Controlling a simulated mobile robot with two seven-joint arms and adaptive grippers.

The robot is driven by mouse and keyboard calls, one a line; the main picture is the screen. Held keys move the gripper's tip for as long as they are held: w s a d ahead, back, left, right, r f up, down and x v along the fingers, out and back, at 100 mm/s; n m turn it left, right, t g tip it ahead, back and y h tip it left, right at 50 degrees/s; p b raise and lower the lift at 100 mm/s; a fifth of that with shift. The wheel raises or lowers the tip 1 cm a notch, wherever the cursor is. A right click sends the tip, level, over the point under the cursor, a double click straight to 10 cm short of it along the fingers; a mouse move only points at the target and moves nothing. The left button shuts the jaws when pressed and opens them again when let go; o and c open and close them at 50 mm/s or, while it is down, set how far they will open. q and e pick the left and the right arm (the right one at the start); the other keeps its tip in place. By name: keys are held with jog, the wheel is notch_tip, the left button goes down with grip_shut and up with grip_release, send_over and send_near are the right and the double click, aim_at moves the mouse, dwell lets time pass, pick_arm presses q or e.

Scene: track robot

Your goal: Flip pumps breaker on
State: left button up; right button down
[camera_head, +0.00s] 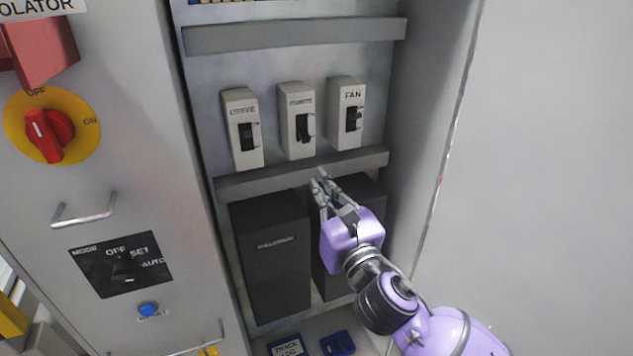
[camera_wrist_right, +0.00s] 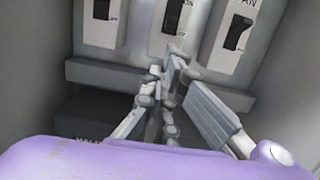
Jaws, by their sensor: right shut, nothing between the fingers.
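The pumps breaker (camera_head: 297,120) is the middle of three grey breakers in the open cabinet, with a black toggle (camera_head: 303,128). In the right wrist view the pumps breaker (camera_wrist_right: 164,44) stands straight above the fingers, its label cut off. My right gripper (camera_head: 319,178) is shut and empty. It is in front of the lower rail, below the pumps breaker and apart from its toggle in the head view. It also shows in the right wrist view (camera_wrist_right: 168,66). My left gripper is not in view.
The drive breaker (camera_head: 242,130) stands to the left and the fan breaker (camera_head: 347,112) to the right. A grey rail (camera_head: 240,185) runs below them, above dark boxes (camera_head: 270,275). The left panel carries a red rotary isolator switch (camera_head: 48,132) and a handle (camera_head: 84,212).

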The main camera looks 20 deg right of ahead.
aim_at(299, 154)
jog(key=w, duration=0.2)
jog(key=w+r, duration=0.1)
jog(key=w, duration=0.5)
jog(key=shift+a+r, duration=0.15)
jog(key=shift+p, duration=0.3)
